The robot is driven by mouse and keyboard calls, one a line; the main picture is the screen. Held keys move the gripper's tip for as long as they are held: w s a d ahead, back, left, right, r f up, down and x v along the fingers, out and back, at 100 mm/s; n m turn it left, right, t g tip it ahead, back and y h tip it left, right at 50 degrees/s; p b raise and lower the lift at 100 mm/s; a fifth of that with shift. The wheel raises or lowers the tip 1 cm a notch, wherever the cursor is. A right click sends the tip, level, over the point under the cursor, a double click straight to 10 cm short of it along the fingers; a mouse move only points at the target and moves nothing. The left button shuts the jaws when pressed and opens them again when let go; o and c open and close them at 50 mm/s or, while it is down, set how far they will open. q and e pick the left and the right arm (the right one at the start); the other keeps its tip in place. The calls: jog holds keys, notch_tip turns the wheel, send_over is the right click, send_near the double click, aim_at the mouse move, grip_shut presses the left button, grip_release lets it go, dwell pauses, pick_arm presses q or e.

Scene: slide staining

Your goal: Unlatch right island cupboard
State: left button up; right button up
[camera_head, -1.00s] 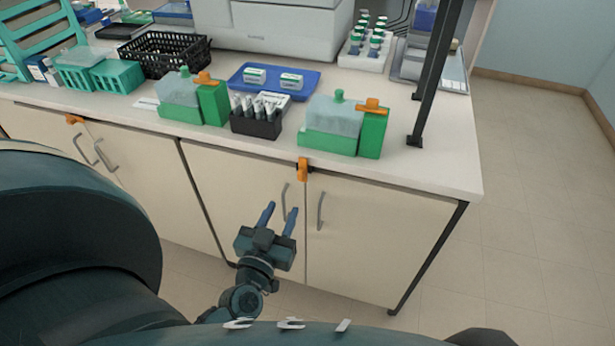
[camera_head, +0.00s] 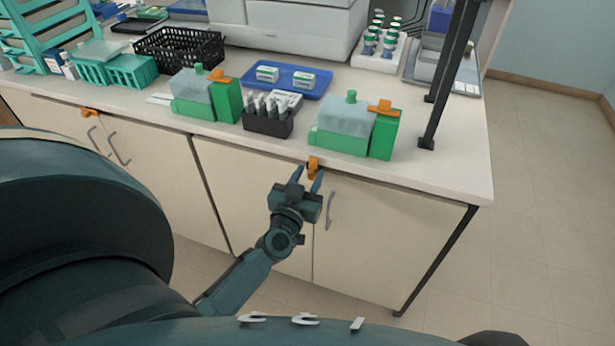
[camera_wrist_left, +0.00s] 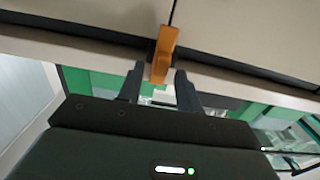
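The right island cupboard has two cream doors, and its right door (camera_head: 385,235) shows a grey handle (camera_head: 330,210). An orange latch (camera_head: 313,166) sits at the top of the seam between the doors, under the counter edge. My left gripper (camera_head: 307,180) is at the latch, with its two fingers pointing up at it. In the left wrist view, the orange latch (camera_wrist_left: 164,55) stands upright between the open fingers (camera_wrist_left: 158,85), with a gap visible on the right side. Contact on the left side is hard to tell. My right gripper is not in view.
A second orange latch (camera_head: 90,112) is on the left cupboard. Green staining units (camera_head: 345,135), a dark tube rack (camera_head: 268,121) and a blue tray (camera_head: 285,90) stand on the counter above. A black post (camera_head: 440,100) rises at the counter's right.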

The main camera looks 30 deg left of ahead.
pick_arm(q)
grip_shut()
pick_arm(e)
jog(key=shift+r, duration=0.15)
